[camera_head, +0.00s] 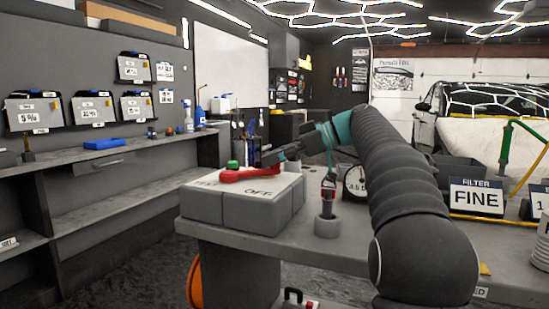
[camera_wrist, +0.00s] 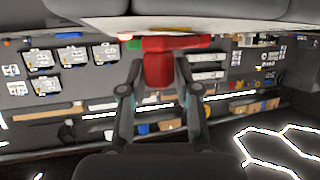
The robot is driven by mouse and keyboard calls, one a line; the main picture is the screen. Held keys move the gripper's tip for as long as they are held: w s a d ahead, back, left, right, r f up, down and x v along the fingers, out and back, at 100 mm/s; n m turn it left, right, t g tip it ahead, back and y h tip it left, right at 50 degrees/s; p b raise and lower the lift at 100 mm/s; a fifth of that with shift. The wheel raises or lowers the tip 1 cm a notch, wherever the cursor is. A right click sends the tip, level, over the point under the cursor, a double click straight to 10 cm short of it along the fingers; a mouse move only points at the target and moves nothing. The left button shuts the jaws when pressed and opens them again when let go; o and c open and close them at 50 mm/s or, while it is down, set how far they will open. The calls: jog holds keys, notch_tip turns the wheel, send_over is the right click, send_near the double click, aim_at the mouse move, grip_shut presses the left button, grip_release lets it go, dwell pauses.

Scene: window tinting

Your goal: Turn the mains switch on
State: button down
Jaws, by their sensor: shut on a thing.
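The mains switch is a red lever (camera_head: 240,175) lying across the top of a pale grey box (camera_head: 240,215) on the workbench. The box top reads "OFF" on its near right part; the lettering further left is hard to read. A small green part (camera_head: 233,164) sits by the lever's far left end. My gripper (camera_head: 272,157) is at the lever's right end. In the wrist view my gripper (camera_wrist: 160,65) has its two fingers on either side of the red handle (camera_wrist: 159,72), shut on it. The fingers hide part of the lever in the head view.
A "FILTER FINE" sign (camera_head: 477,197) stands further right. Shelves (camera_head: 110,165) line the left wall. A car (camera_head: 480,110) is behind.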

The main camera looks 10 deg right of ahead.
jog(key=shift+d, duration=0.1)
jog(key=c, duration=1)
grip_release()
jog(key=shift+d, duration=0.15)
jog(key=shift+o, duration=0.2)
jog(key=v, duration=1.1)
jog(key=shift+s+d+r, duration=0.15)
jog(key=shift+s+d, duration=0.05)
jog(key=shift+d, duration=0.15)
